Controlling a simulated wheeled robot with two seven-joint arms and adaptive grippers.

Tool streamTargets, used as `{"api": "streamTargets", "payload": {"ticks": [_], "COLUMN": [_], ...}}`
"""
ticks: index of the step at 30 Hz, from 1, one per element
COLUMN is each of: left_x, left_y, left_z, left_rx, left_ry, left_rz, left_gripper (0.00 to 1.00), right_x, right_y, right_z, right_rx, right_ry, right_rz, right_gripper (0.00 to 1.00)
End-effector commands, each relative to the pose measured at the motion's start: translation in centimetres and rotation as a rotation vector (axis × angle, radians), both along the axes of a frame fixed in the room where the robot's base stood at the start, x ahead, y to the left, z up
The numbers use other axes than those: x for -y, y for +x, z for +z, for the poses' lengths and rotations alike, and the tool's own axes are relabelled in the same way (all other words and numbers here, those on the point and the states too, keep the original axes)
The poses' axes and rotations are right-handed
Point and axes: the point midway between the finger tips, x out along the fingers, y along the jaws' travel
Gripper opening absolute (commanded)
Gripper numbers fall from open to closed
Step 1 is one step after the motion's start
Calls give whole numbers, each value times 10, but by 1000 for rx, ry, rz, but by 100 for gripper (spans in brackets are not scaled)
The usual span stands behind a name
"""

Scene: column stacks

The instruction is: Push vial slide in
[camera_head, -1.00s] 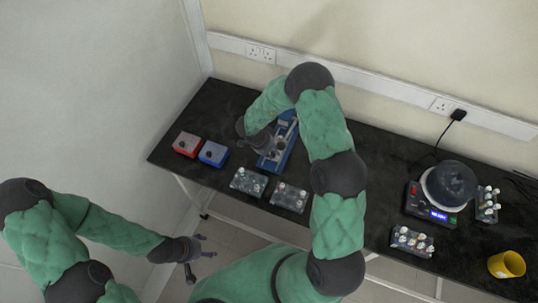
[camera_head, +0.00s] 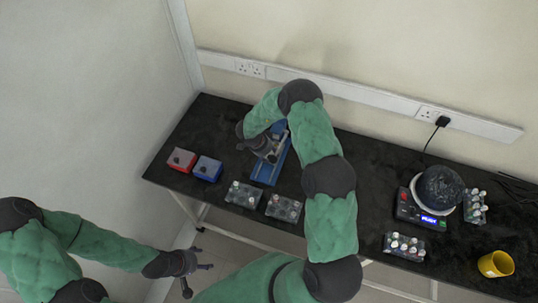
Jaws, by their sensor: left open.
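A blue device with a long flat base (camera_head: 268,170), which appears to hold the vial slide, stands on the black bench in the head view. My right arm reaches over it from the right. My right gripper (camera_head: 270,152) is at the device, over its upper part. The gripper and arm hide much of the device, and the fingers are too small to tell whether they are shut or touching. The vial slide itself cannot be made out clearly. My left gripper (camera_head: 196,268) is open and empty, low at the left, in front of the bench and away from the device.
A red box (camera_head: 181,160) and a blue box (camera_head: 208,169) stand left of the device. Two clear vial racks (camera_head: 243,195) (camera_head: 284,208) lie in front. At right are a round-topped instrument (camera_head: 438,188), more vial racks (camera_head: 405,247) and a yellow cup (camera_head: 495,264).

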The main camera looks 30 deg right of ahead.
Motion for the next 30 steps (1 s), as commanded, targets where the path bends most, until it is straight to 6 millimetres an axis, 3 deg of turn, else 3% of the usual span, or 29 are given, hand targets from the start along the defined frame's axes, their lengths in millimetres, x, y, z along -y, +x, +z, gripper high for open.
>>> {"api": "streamTargets", "payload": {"ticks": [8,21,30], "left_x": [0,0,0], "left_y": [0,0,0], "left_z": [0,0,0], "left_rx": [0,0,0], "left_ry": [0,0,0], "left_rz": [0,0,0], "left_gripper": [65,65,65], "right_x": [-4,-34,-45], "right_y": [0,3,4], "right_z": [9,84,109], "right_rx": [1,2,-1], "right_ry": [1,0,1], "right_rz": [1,1,1], "right_gripper": [46,46,46]}}
